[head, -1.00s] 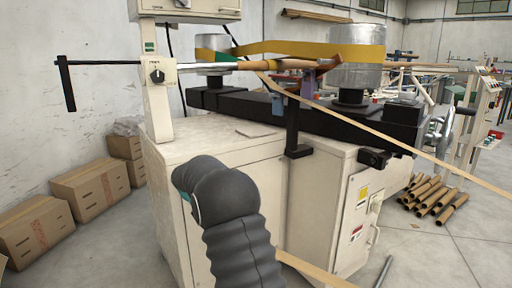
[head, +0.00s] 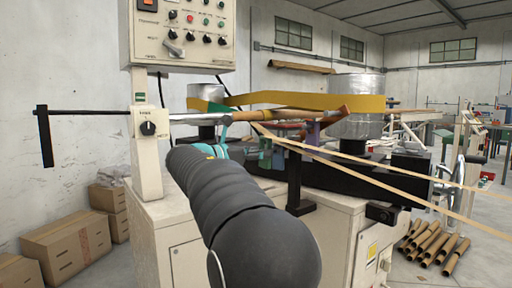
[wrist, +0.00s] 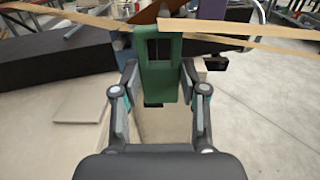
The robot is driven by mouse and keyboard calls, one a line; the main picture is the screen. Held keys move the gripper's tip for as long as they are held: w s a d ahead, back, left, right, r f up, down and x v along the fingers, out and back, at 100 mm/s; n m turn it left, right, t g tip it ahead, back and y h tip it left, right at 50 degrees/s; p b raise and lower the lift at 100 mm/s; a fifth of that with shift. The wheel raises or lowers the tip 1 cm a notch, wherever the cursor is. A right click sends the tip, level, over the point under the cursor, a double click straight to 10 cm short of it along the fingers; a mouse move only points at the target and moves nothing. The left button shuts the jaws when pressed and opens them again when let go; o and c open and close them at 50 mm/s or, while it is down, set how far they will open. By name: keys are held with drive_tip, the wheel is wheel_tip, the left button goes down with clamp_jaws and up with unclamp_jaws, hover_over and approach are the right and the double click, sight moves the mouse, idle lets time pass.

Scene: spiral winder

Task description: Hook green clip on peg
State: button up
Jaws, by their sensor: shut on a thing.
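A green clip (wrist: 175,84) with a rectangular window stands upright between the fingers of my gripper (wrist: 158,90) in the wrist view. My gripper is shut on the clip. A tan paper strip (wrist: 235,28) meets the clip's top edge. In the head view the green clip (head: 266,158) shows small in front of the winder's black beam, beyond my dark arm, which hides most of the gripper.
The winder's control post (head: 146,150) stands left of my arm. A wrapped mandrel (head: 270,114), yellow belt (head: 300,99) and silver drum (head: 356,110) lie behind. Two tan strips slant right. Cartons (head: 65,243) stand at left, cardboard tubes (head: 436,243) at right.

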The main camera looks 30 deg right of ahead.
drive_tip(key=shift+s+d+r+g, duration=0.1)
drive_tip(key=shift+d+r+g, duration=0.05)
drive_tip(key=shift+r, duration=0.3)
drive_tip(key=shift+s+d+r+g, duration=0.1)
drive_tip(key=shift+r+g, duration=0.05)
drive_tip(key=shift+r, duration=0.3)
drive_tip(key=shift+w+d+f+b, duration=0.15)
drive_tip(key=shift+d+f+b, duration=0.05)
drive_tip(key=shift+d, duration=1.55)
drive_tip(key=shift+w+d+f+b, duration=0.1)
drive_tip(key=shift+d+f+b, duration=0.15)
drive_tip(key=shift+d, duration=1.55)
drive_tip(key=shift+w+d+f+b, duration=0.15)
drive_tip(key=shift+d+f+b, duration=0.05)
drive_tip(key=shift+d, duration=1.55)
drive_tip(key=shift+f, duration=0.1)
drive_tip(key=o, duration=1.2)
